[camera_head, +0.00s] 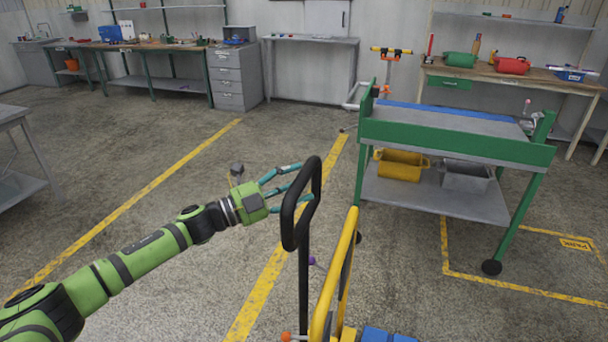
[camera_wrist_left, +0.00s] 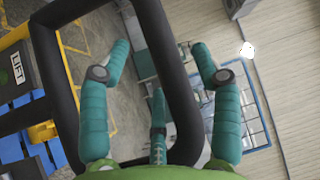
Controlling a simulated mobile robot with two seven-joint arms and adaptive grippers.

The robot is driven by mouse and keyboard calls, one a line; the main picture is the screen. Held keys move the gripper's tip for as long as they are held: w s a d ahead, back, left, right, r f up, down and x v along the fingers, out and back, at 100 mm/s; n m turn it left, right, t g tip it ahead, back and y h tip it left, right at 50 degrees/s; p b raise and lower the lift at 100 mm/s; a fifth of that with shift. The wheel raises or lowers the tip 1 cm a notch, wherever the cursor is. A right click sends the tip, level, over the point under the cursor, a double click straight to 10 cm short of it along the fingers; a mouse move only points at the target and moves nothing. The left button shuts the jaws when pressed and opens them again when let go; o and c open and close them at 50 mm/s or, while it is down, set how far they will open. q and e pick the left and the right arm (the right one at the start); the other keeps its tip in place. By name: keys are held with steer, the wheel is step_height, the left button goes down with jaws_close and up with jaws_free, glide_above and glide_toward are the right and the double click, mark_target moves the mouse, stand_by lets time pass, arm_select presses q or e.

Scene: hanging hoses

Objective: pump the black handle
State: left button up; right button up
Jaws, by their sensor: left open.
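The black handle (camera_head: 288,222) is an upright closed loop on a black post, right of my left arm in the head view. My left gripper (camera_head: 302,182) is open at the loop, with its teal fingers partly hidden behind it. In the left wrist view the black handle (camera_wrist_left: 176,75) runs up between the spread fingers of my left gripper (camera_wrist_left: 160,50). I cannot tell whether any finger touches the bar. My right gripper is not in view.
A yellow frame (camera_head: 328,290) with blue parts stands close to the right of the handle's post. A green cart (camera_head: 455,145) holding a yellow bin (camera_head: 401,164) and a grey bin (camera_head: 465,177) stands beyond it. Floor left of the handle is mostly clear.

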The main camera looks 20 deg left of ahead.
arm_select(q)
steer(key=shift+x, duration=1.15)
steer(key=shift+d+r+p, duration=0.15)
steer(key=shift+d+p, duration=0.1)
steer(key=shift+p, duration=0.05)
steer(key=shift+w+a, duration=0.1)
jaws_close()
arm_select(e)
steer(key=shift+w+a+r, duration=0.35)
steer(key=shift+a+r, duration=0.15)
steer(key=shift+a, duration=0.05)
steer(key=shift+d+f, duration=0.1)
